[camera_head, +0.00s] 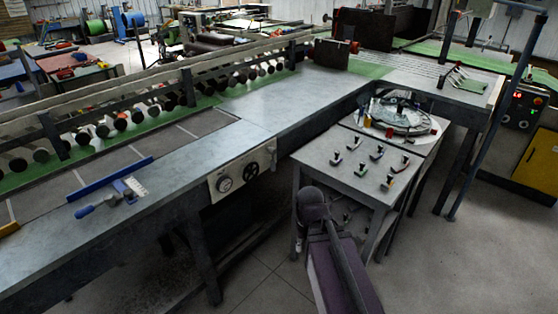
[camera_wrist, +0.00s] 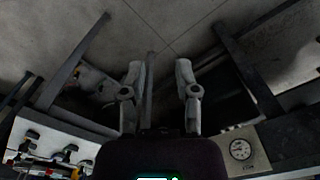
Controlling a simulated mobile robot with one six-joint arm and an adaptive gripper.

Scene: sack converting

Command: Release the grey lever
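Several small toggle levers stand in two rows on the grey side table (camera_head: 325,172) in the head view, with white, red and dark parts. They are too small to tell which one is grey, or whether any is thrown over. Some levers (camera_wrist: 32,134) also show at the lower left edge of the wrist view, partly cut off. My gripper (camera_wrist: 159,72) is open and empty in the wrist view, its two fingers apart over floor and table legs, clear of the levers. In the head view my arm hides the gripper's fingers.
A long grey bench (camera_head: 215,150) runs left of the side table, with a dial panel (camera_head: 242,170) on its front; a dial (camera_wrist: 240,149) shows in the wrist view. A round glass-like fixture (camera_head: 405,122) sits behind the levers. Floor (camera_head: 460,260) at right is clear.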

